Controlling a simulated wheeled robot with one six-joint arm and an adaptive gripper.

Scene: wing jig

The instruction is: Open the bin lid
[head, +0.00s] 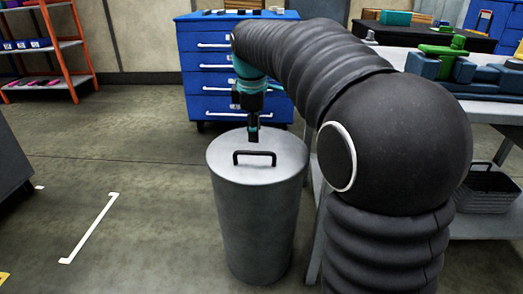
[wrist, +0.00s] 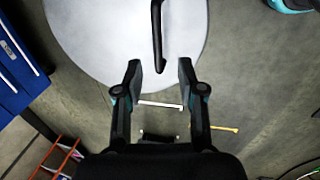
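The bin (head: 255,225) is a grey metal cylinder standing on the floor, with its round lid (head: 230,171) on top. A black bar handle (head: 255,153) stands up from the middle of the lid. In the wrist view the pale lid (wrist: 105,35) fills the upper middle, and the handle (wrist: 158,40) runs up and down there. My gripper (head: 253,138) points down above the far part of the lid. In the wrist view my gripper (wrist: 159,75) has its two fingers spread, with nothing between them. The handle lies ahead of the fingertips, apart from them.
A blue drawer cabinet (head: 208,85) stands behind the bin. A workbench (head: 490,108) with blue and green parts is on the right, close to the bin, with a dark basket (head: 487,188) below. An orange shelf rack (head: 68,45) is at the far left. The floor left of the bin is clear.

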